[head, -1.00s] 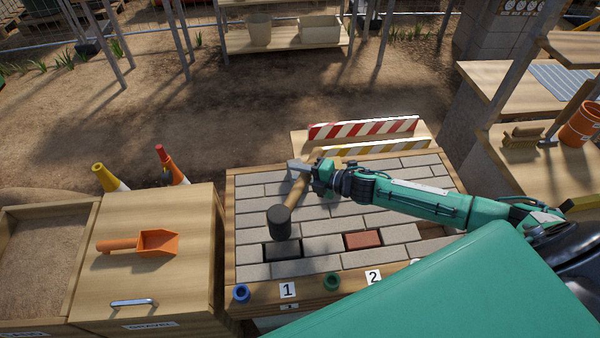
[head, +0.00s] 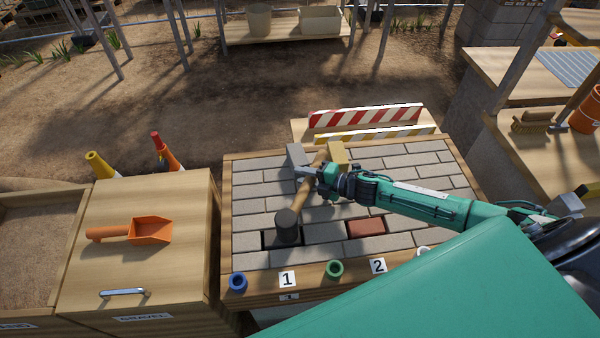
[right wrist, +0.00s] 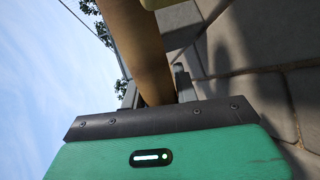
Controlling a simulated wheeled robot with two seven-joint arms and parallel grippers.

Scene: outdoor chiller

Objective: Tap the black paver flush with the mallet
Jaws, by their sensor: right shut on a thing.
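The mallet has a black head (head: 287,228) and a wooden handle (head: 298,200). My right gripper (head: 316,172) is shut on the handle, which also fills the space between the fingers in the right wrist view (right wrist: 145,55). The handle slopes down toward the front left, with the head low over the black paver (head: 268,241). The head hides most of that paver; only dark parts show beside it. I cannot tell whether head and paver touch, or how high the paver sits. My left gripper is not in view.
Grey pavers fill the wooden-framed bed (head: 250,259), with a red paver (head: 366,228) to the right. A grey block (head: 296,155) and a yellow block (head: 338,153) stand behind my gripper. An orange scoop (head: 150,230) lies on the left box. Striped barriers (head: 365,115) stand behind.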

